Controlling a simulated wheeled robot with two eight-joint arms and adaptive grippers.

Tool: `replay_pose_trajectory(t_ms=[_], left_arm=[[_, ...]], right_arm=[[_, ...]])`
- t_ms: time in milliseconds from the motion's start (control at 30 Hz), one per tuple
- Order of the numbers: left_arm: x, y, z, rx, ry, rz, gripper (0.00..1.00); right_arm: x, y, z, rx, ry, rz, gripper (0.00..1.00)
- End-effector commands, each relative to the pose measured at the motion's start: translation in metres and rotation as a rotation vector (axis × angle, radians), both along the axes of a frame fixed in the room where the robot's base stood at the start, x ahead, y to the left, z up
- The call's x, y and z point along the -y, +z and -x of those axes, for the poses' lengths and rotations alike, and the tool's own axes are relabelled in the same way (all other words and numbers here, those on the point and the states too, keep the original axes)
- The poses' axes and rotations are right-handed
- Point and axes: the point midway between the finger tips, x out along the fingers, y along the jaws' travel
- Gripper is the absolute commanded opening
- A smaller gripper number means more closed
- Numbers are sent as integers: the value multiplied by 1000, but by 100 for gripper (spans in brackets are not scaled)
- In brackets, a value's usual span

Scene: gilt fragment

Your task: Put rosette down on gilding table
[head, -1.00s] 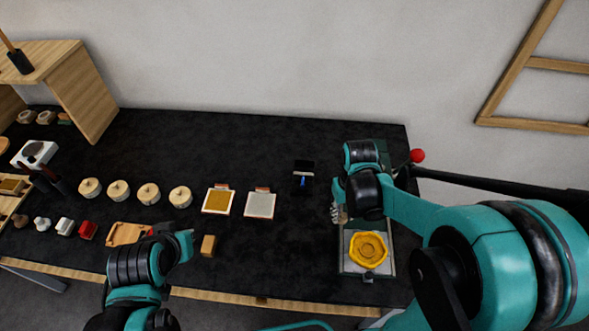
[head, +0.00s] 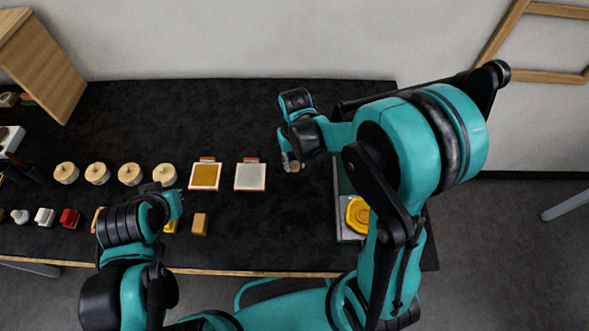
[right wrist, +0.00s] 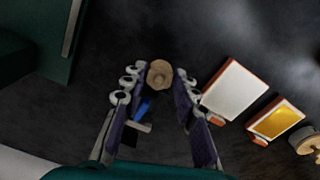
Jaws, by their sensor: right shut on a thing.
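A small round tan piece, which I take for the rosette (right wrist: 160,73), is between the fingertips of my right gripper (right wrist: 152,86) in the right wrist view. The right gripper (head: 291,160) is shut on it, over the dark table, right of the white square pad. The rosette (head: 293,166) shows only as a small tan bit in the head view. The black table top (head: 240,125), which I take for the gilding table, is bare around there. I cannot tell whether the rosette touches it. My left gripper (head: 172,205) is at the lower left; its fingers are not clear.
A gold pad (head: 205,177) and a white pad (head: 250,177) lie left of the right gripper. Several round tan pieces (head: 97,173) stand farther left. A tray with a yellow piece (head: 357,214) is at right, partly behind my arm. A blue thing (right wrist: 143,108) shows between the fingers.

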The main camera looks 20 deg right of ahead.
Motion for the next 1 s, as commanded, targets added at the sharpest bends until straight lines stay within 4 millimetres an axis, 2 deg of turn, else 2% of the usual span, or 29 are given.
replay_pose_trajectory(t_ms=[133,333,733,767,800,1000], left_arm=[[0,-5,0,0,0,0,0],[0,-16,0,0,0,0,0],[0,-20,0,0,0,0,0],[0,-19,0,0,0,0,0],[0,-18,0,0,0,0,0],[0,-18,0,0,0,0,0]], right_arm=[[-1,-12,-1,0,0,0,5],[-1,-41,-1,0,0,0,5],[-1,-46,-1,0,0,0,5],[-1,-44,-1,0,0,0,37],[-1,-44,-1,0,0,0,47],[-1,-44,-1,0,0,0,50]])
